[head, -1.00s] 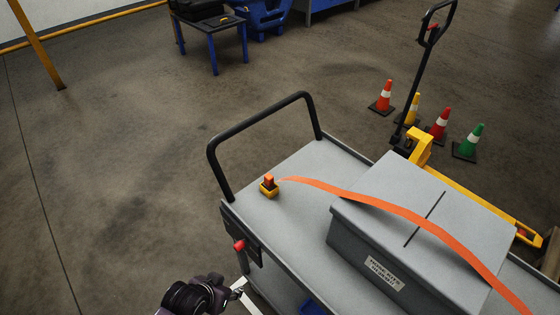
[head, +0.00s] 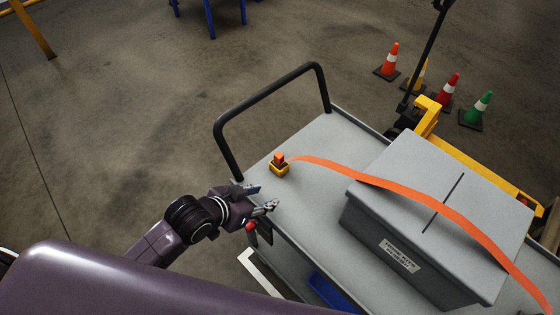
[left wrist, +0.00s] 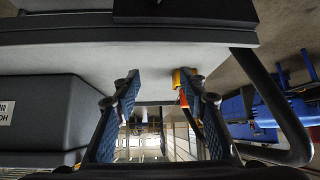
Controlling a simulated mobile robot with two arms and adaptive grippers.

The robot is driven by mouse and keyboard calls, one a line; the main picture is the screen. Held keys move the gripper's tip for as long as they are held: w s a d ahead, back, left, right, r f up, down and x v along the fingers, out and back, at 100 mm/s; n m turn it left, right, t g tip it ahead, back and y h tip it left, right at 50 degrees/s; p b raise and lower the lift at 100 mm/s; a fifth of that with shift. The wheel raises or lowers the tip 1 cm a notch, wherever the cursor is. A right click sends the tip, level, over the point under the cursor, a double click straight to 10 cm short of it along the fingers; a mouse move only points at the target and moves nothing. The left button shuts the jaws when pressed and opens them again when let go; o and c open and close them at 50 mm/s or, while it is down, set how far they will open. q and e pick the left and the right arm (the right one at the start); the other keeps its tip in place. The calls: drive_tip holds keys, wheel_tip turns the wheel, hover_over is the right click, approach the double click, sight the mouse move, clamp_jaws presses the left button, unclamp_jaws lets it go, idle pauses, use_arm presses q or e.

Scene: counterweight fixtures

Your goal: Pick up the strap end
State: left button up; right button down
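The strap end (head: 279,167), a small orange and yellow block, rests on the grey cart top near the handle. It also shows in the left wrist view (left wrist: 182,84), close to the right-hand finger and partly hidden by it. The orange strap (head: 390,184) runs from beside it over the lid of a grey box (head: 405,215). My left gripper (head: 266,198) is open and empty over the cart's near-left edge, a short way nearer to me than the strap end. Its two spread fingers show in the left wrist view (left wrist: 161,88). My right gripper is not in view.
The cart (head: 325,150) has a black hoop handle (head: 262,98) at its far-left end. A red knob (head: 250,225) sits on its near side. Several cones and a yellow pallet jack (head: 427,117) stand behind. The cart top around the strap end is clear.

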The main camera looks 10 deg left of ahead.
sight(276, 157)
use_arm(q)
drive_tip(key=shift+w+a+r+m+t+h+p, duration=0.15)
drive_tip(key=shift+w+r+t+h, duration=0.25)
drive_tip(key=shift+w, duration=1.4)
drive_tip(key=shift+w+a+r+m+t+h+p, duration=0.1)
drive_tip(key=shift+w+r+m+t+h, duration=0.25)
drive_tip(key=shift+w, duration=1.5)
drive_tip(key=shift+w+a+r+m+t+h+p, duration=0.2)
drive_tip(key=shift+w+r+h, duration=0.3)
drive_tip(key=shift+w, duration=1.3)
drive_tip(key=p+x, duration=0.1)
drive_tip(key=x, duration=0.3)
drive_tip(key=shift+s+f, duration=0.1)
drive_tip(key=shift+s, duration=0.05)
drive_tip(key=shift+w+d+f, duration=0.25)
drive_tip(key=shift+w+f, duration=0.05)
clamp_jaws()
